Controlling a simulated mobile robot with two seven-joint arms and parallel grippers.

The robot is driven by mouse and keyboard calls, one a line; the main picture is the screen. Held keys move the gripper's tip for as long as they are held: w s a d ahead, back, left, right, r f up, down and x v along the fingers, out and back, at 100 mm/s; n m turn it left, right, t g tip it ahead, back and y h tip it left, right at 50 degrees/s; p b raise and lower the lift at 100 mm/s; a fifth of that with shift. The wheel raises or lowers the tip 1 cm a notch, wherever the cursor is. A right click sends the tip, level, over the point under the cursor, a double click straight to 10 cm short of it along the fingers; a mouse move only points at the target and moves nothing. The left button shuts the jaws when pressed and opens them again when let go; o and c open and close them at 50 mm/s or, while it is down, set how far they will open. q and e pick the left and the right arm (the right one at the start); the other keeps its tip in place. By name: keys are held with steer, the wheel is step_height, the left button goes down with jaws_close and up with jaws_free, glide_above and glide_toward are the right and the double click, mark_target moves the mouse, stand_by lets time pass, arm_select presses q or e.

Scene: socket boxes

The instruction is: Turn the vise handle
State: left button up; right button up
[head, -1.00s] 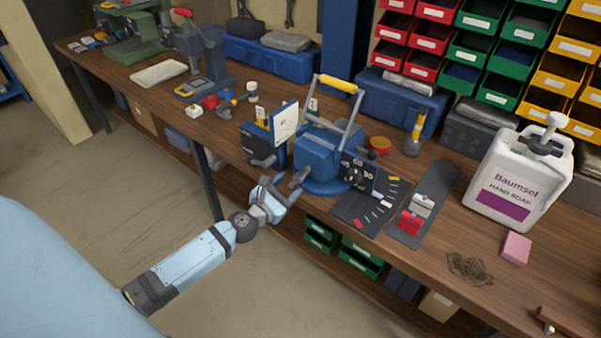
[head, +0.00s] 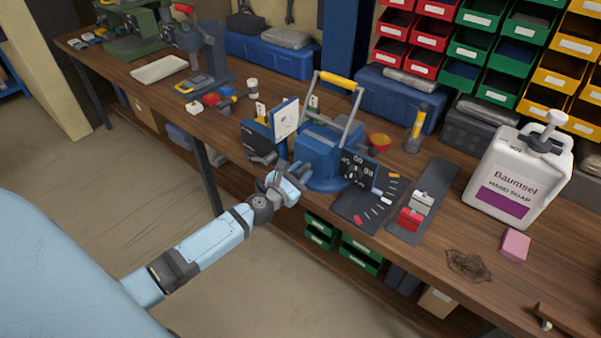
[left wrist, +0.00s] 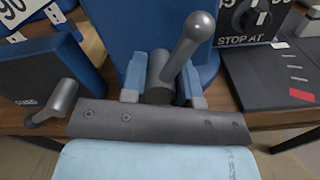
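The blue vise (head: 318,155) stands at the front edge of the bench, left of a black dial board. Its grey handle (left wrist: 185,45), a bar with a ball end, rises in the left wrist view and leans to the right. My left gripper (left wrist: 163,80) is at the vise front with one light blue finger on each side of the handle's lower part. The fingers stand apart, and firm contact cannot be made out. In the head view the left gripper (head: 296,178) partly covers the handle. My right gripper is not in view.
A blue box with a white dial plate (head: 286,120) stands close left of the vise. The dial board (head: 367,195) and a dark strip with red and grey blocks (head: 415,210) lie to the right. A soap jug (head: 517,175) stands farther right. The floor before the bench is clear.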

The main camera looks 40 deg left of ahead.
arm_select(q)
steer(key=shift+m, duration=0.4)
